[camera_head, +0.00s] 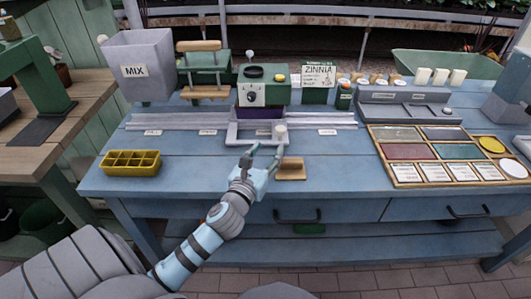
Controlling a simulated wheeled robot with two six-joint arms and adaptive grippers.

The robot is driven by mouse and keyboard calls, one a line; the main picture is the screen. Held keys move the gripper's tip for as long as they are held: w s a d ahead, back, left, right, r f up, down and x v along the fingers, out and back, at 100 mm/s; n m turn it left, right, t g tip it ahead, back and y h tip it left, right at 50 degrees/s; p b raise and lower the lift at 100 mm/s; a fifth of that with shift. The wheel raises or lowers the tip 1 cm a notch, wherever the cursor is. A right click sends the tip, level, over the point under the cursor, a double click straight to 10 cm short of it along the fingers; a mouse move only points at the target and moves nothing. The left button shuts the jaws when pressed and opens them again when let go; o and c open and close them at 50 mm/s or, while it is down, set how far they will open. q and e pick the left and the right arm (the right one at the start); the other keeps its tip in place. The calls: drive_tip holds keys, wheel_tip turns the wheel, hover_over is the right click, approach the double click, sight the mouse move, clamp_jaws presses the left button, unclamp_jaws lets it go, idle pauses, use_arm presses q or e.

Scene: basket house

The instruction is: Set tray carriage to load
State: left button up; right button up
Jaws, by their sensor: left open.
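The tray carriage (231,135) is a light grey frame on the long pale rail (175,119) across the back of the blue bench. It stands below the green machine with a dial. A pale upright knob (281,135) sits at its front right. My left gripper (263,148) is open just in front of the carriage, its right finger close to the knob. I cannot tell whether they touch. Small white labels lie along the rail, two left of the carriage and one right; their words are too small to read. My right gripper is not in view.
A yellow cell tray (131,163) lies at the bench's front left. A grey MIX hopper (139,66) stands behind the rail's left end. A wooden block (291,170) lies right of my gripper. A wooden organiser (389,176) with seed packets fills the right side.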

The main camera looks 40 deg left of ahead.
use_arm(q)
drive_tip(key=shift+s+d, duration=0.1)
drive_tip(key=shift+s, duration=0.35)
